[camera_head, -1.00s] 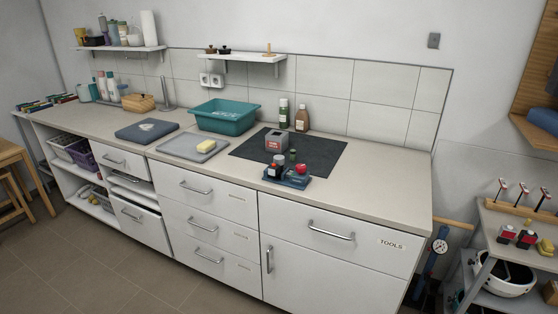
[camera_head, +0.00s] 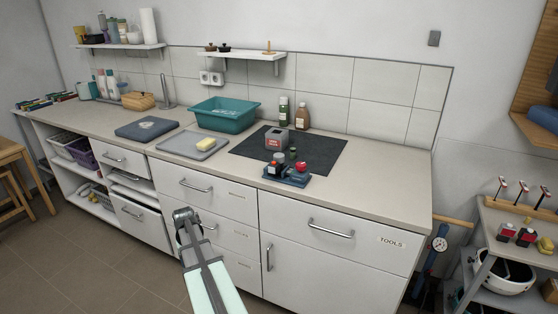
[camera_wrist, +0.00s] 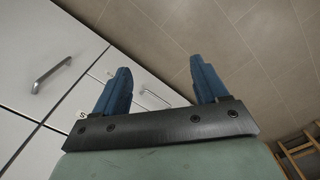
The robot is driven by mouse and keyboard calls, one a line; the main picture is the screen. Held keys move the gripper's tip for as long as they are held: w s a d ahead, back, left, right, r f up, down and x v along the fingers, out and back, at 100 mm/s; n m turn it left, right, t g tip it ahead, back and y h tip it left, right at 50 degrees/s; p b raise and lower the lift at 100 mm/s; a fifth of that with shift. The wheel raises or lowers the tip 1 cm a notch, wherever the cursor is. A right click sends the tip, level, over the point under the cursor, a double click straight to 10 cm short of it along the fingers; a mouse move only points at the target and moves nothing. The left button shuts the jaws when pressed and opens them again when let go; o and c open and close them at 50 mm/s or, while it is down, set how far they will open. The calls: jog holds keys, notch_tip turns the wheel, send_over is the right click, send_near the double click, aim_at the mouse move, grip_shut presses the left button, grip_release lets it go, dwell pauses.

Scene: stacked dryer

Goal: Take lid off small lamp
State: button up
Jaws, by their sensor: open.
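I cannot tell for sure which item is the small lamp. The likeliest place is a small blue-grey base (camera_head: 287,178) at the front of the dark mat, with a dark piece with a red-orange part (camera_head: 275,160) and a red round-topped piece (camera_head: 302,167) on it. They are too small to make out a lid. My gripper (camera_wrist: 160,66) shows in the wrist view with its two blue fingers spread and nothing between them. It points at the drawer fronts and floor, away from these items. My arm shows in front of the drawers in the head view.
The dark mat (camera_head: 322,152) holds a grey box (camera_head: 277,140). Bottles (camera_head: 284,111), a teal basin (camera_head: 222,115) and a grey board with a yellow sponge (camera_head: 205,144) stand nearby. Drawer handles (camera_head: 331,229) stick out below the counter. The counter's right end is clear.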

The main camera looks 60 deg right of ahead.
jog(key=s+d+r+m+t+h, duration=0.1)
jog(key=s+d+r+m, duration=0.1)
jog(key=d+r, duration=1.05)
jog(key=m+t+h, duration=0.1)
jog(key=m+h, duration=0.2)
jog(key=m, duration=0.1)
send_near(279, 155)
jog(key=x, duration=0.9)
jog(key=shift+a+f, duration=0.1)
jog(key=c, duration=1.1)
